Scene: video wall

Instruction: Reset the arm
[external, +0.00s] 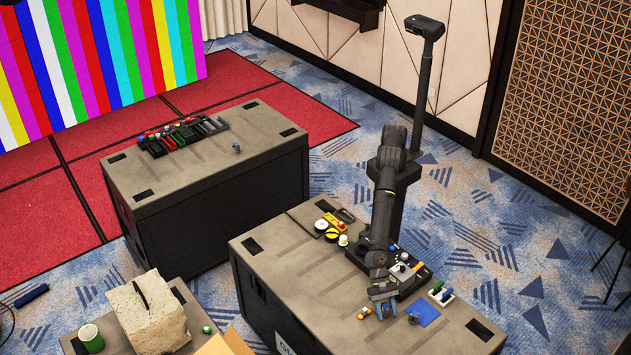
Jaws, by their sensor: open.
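My arm rises from a dark stand at the right of the near case and reaches down over that case's top. My gripper (384,309) is open, low over the case top near its front part. It looks small here, and I cannot tell whether it touches anything. A blue sheet (423,313) lies just right of it. I see nothing clearly held between the fingers.
A second case (210,165) stands behind left with a tool tray (183,134). A stone block (148,312) is front left.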

